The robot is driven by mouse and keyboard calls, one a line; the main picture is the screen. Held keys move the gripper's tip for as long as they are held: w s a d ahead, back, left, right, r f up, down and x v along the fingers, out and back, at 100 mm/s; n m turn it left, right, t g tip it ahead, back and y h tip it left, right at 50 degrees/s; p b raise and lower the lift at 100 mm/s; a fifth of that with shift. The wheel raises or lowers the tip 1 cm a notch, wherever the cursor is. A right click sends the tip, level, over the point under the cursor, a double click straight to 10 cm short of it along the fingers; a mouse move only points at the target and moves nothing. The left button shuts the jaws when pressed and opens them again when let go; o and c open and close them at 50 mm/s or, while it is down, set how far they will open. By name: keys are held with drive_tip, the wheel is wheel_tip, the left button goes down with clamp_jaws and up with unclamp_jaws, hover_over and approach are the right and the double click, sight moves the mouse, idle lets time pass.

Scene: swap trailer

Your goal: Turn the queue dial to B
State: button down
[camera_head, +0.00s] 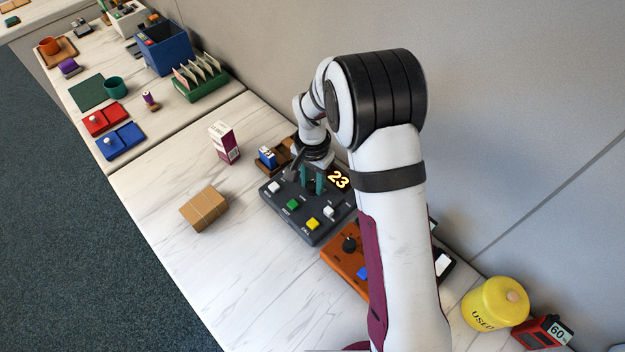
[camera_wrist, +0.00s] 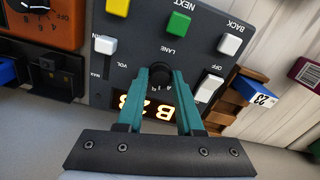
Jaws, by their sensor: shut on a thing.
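The dark control panel (camera_head: 293,225) stands on the marble counter, with coloured buttons and sliders on top. Its small black dial (camera_wrist: 160,71), under the word LANE, shows in the wrist view. My gripper (camera_wrist: 161,77) has its teal fingers down on either side of the dial and is shut on it. In the head view my gripper (camera_head: 312,190) stands over the panel's back half and hides the dial. The letters around the dial are too small and covered to read surely.
An orange box with a black knob (camera_head: 349,244) sits close to the panel's right. A carton (camera_head: 224,142) and brown box (camera_head: 204,208) stand left. The front counter is clear.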

sight(313, 184)
drive_tip(key=shift+m, duration=1.1)
drive_tip(key=c, duration=0.6)
unclamp_jaws()
drive_tip(key=shift+o, duration=0.2)
wheel_tip(313, 184, up, 16)
drive_tip(key=shift+f, duration=0.1)
